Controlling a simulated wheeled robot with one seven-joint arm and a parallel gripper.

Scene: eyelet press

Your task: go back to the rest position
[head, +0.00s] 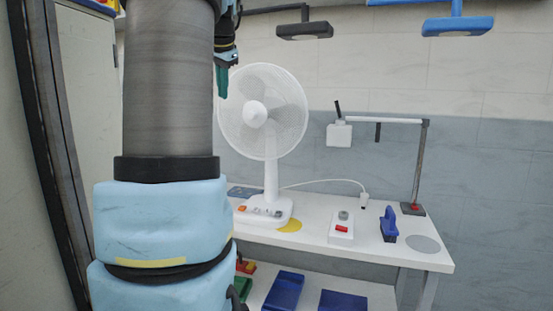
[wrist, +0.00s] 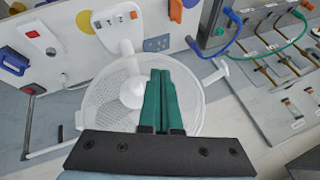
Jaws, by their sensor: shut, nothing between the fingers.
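My gripper (head: 222,90) hangs in the upper left of the head view, just left of the white fan's cage, partly hidden behind my grey and light-blue arm. In the wrist view my gripper (wrist: 165,73) shows two green fingers side by side, shut with nothing held. The white fan (head: 262,110) stands on the white table (head: 380,246). In the wrist view the fan (wrist: 110,105) lies behind the fingers, its hub left of them. Whether the fingers touch the cage is hard to tell, but they look apart.
A red-buttoned box (head: 342,230), blue handled tool (head: 389,224) and a stand (head: 424,165) with a side arm are on the table. Blue bins (head: 284,290) sit below. In the wrist view a panel with a blue hose (wrist: 222,40) and a green hose (wrist: 290,42) is at right.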

